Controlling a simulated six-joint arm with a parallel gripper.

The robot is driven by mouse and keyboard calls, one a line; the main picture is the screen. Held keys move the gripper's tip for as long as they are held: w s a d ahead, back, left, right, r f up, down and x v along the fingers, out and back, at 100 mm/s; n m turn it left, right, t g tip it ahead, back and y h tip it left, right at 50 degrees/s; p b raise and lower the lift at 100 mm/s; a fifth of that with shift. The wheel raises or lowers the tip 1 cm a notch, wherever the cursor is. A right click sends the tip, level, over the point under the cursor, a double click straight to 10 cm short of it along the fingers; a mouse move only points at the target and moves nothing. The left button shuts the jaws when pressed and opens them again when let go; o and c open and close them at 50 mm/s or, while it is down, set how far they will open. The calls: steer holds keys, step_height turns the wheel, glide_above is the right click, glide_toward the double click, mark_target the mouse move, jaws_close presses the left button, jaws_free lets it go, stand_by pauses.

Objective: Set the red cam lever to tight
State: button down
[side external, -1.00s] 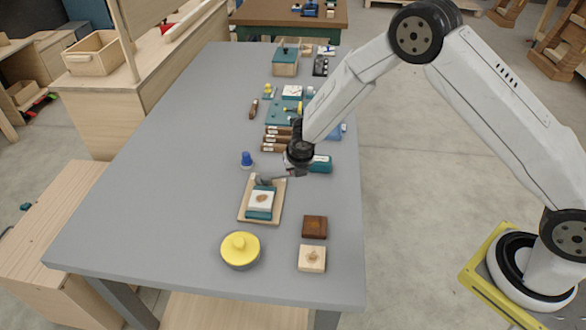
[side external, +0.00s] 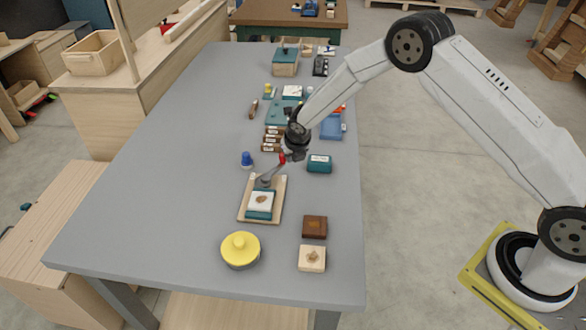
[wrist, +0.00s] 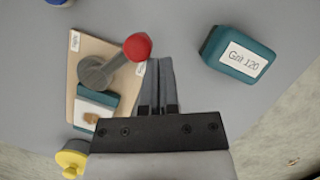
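The cam lever has a red knob (wrist: 137,46) and a grey arm (wrist: 112,65) on a round grey pivot (wrist: 92,74). It is mounted on a pale wooden board (wrist: 84,52) with a small label at each of two corners; I cannot read them. In the wrist view the arm slants from the pivot toward the right-hand label, the knob beyond the board's edge. A teal block with a white top (side external: 261,202) is on the board below the pivot. My gripper (wrist: 158,70) looks shut and empty, its fingers close together just right of the knob. Contact is unclear.
A teal "Grit 120" block (wrist: 238,54) lies to the right. A yellow round lid (side external: 240,249), a dark brown block (side external: 314,227) and a pale block (side external: 312,258) are nearer the front. A blue knob (side external: 246,159) stands left. The table's left side is clear.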

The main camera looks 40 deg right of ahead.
steer(key=shift+w, duration=0.95)
steer(key=shift+s, duration=0.2)
steer(key=shift+s+d, duration=0.4)
steer(key=shift+s, duration=0.25)
steer(key=shift+s+d, duration=0.25)
steer(key=shift+s, duration=0.35)
steer(key=shift+s+d, duration=0.2)
steer(key=shift+s, duration=0.35)
steer(key=s+d+r, duration=0.1)
steer(key=s+r, duration=0.2)
steer(key=r, duration=0.6)
steer(key=shift+d+r, duration=0.15)
steer(key=shift+d, duration=0.1)
steer(key=shift+s, duration=0.1)
